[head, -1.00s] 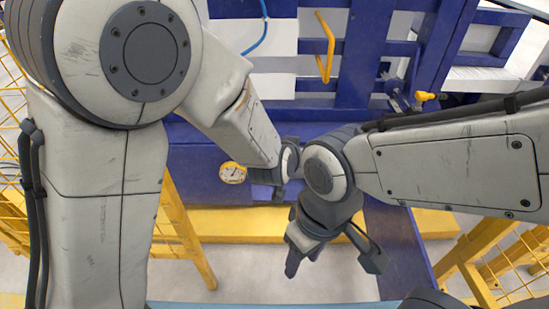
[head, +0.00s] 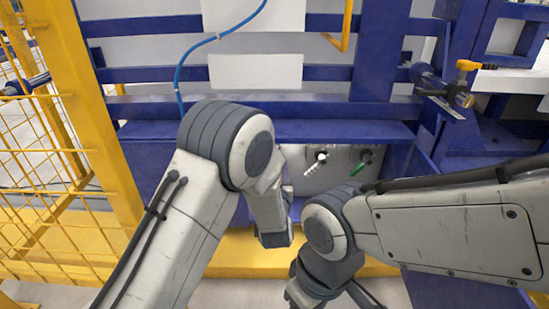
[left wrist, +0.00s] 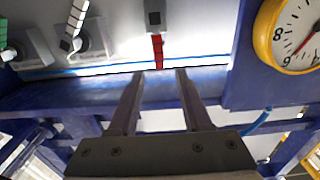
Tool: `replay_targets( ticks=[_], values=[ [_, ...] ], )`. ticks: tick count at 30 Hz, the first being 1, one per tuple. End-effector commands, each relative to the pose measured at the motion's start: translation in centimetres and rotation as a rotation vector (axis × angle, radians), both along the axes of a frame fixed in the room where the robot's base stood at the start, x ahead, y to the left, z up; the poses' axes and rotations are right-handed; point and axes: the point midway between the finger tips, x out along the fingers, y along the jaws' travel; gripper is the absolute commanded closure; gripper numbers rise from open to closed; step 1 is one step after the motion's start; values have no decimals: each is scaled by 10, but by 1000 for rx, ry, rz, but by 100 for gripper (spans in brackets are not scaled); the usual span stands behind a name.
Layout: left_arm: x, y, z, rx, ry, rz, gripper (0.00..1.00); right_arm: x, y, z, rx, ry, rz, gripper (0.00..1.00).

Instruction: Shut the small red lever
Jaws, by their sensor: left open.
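The small red lever (left wrist: 157,48) shows in the left wrist view, hanging from a dark square mount on the light panel. My left gripper (left wrist: 161,76) is open, its two fingers pointing at the lever. The lever tip lies near the fingertips, roughly between them in the picture; I cannot tell the gap in depth. In the head view the red lever and my left fingertips are hidden behind my left arm. My right gripper (head: 326,294) is at the bottom of the head view, fingers spread apart and partly cut off, with nothing seen between them.
A white lever (head: 317,160) and a green lever (head: 366,157) are on the same panel, right of my left arm. A yellow-rimmed gauge (left wrist: 262,40) sits beside the red lever. A yellow-handled valve (head: 467,66) is at right. Yellow fencing (head: 100,120) stands at left.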

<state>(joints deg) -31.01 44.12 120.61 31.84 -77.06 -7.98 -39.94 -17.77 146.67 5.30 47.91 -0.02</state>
Motion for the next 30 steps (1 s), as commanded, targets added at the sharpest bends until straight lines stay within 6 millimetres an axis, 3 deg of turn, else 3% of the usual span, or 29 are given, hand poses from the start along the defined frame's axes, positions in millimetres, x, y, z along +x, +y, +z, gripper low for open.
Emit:
replay_targets(
  ticks=[3, 12, 25, 26, 29, 30],
  values=[
    [24, 0, -5, -3, -4, 1, 51, 0, 0, -18, 0, 0, 0, 51],
    [72, 1, -3, -2, 0, 1, 51, 0, 0, -42, 0, 0, 0, 51],
    [84, 2, 0, 1, 2, 1, 51, 0, 0, -45, 0, 0, 0, 51],
    [84, 2, 0, 1, 2, 1, 59, 0, 0, -45, 0, 0, 0, 51],
    [84, 2, 0, 1, 2, 1, 97, 0, 0, -45, 0, 0, 0, 51],
    [84, 2, 0, 0, 2, 1, 100, 0, 0, -45, 0, 0, 0, 51]
  ],
)
